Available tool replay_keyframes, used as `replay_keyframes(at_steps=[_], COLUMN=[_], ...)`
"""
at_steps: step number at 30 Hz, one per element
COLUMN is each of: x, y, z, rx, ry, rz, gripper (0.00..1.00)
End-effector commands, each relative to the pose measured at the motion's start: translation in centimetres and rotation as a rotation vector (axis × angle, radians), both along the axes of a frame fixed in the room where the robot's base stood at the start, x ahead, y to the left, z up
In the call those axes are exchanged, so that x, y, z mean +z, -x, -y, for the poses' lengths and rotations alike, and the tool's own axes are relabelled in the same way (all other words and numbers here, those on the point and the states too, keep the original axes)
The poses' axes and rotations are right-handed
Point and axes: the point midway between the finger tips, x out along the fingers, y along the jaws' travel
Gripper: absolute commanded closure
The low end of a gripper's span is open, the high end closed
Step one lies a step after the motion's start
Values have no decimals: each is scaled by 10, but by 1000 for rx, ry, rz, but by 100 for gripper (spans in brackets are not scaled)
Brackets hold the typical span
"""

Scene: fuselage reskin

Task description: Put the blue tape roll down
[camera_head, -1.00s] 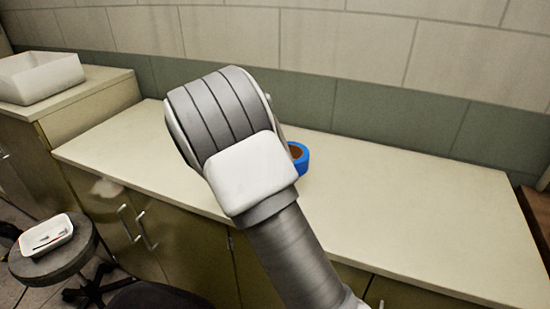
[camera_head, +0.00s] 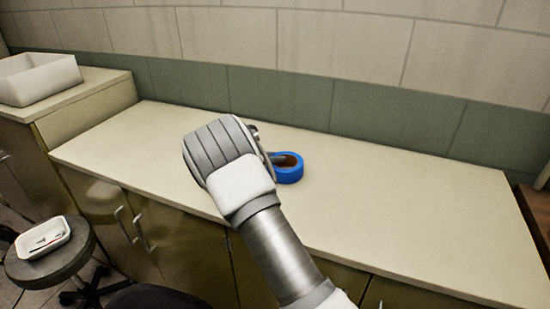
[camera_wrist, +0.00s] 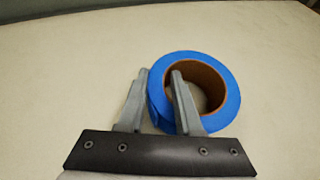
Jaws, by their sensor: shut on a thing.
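The blue tape roll (camera_head: 290,174) has a brown inner core and is at the cream countertop (camera_head: 400,210), its hole facing up. In the wrist view the roll (camera_wrist: 228,105) fills the centre right. My gripper (camera_wrist: 160,75) is shut on the near left side of its ring, one finger outside the ring and the other inside the hole. In the head view my arm hides the left of the roll and most of my gripper (camera_head: 272,158). The roll looks level and at or very near the counter surface; I cannot tell whether it touches.
The counter is bare around the roll, with much free room to the right. A tiled wall (camera_head: 300,100) runs behind. A white bin (camera_head: 38,78) stands on a cabinet at the left. A round stool (camera_head: 50,262) with a white tray (camera_head: 43,238) stands lower left.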

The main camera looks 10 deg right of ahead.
Motion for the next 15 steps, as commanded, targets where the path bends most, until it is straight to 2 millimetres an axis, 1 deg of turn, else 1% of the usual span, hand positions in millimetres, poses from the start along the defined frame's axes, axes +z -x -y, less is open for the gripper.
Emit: replay_keyframes(at_steps=[1,2,3,7,15], x=[0,-1,-1,-1,0], y=[0,1,1,1,1], z=[0,0,0,0,0], rx=[0,0,0,0,0], ry=[0,-1,-1,-1,0], rz=[-2,-2,-2,-2,-2], gripper=[100,65,58,35,35])
